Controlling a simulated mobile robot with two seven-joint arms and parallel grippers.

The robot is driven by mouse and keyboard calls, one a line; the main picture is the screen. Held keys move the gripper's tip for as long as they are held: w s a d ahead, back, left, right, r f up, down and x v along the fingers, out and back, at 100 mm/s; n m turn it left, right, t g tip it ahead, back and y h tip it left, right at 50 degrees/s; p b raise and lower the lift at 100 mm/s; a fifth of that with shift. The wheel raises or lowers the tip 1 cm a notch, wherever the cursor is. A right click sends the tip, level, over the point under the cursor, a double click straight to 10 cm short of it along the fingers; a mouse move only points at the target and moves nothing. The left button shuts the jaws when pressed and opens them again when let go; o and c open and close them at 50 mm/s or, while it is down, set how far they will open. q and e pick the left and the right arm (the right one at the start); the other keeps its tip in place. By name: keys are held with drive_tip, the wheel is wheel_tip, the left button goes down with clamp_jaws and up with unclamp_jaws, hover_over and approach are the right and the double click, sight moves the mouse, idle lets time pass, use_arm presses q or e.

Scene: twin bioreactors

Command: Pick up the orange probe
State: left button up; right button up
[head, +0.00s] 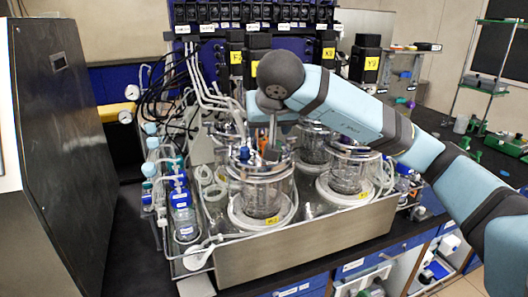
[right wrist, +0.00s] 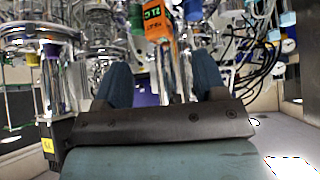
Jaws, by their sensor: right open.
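In the head view my right gripper (head: 272,138) points down over the front glass vessel (head: 262,190), partly hidden by my own wrist. My left gripper is not in view.
Several glass vessels with metal lids stand in a steel tray (head: 310,247) on the bench. Blue-capped bottles (head: 183,215) stand along its left side. Tubes and cables (head: 205,85) hang behind. A dark cabinet (head: 60,150) rises at the left.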

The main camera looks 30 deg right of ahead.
sight(265, 139)
drive_tip(key=p+x, duration=0.1)
drive_tip(key=x, duration=0.6)
drive_tip(key=shift+w+d+f+p, duration=0.1)
drive_tip(key=shift+w+d+p, duration=0.05)
drive_tip(key=shift+p, duration=0.2)
drive_tip(key=c, duration=1.1)
drive_tip(key=shift+c, duration=0.5)
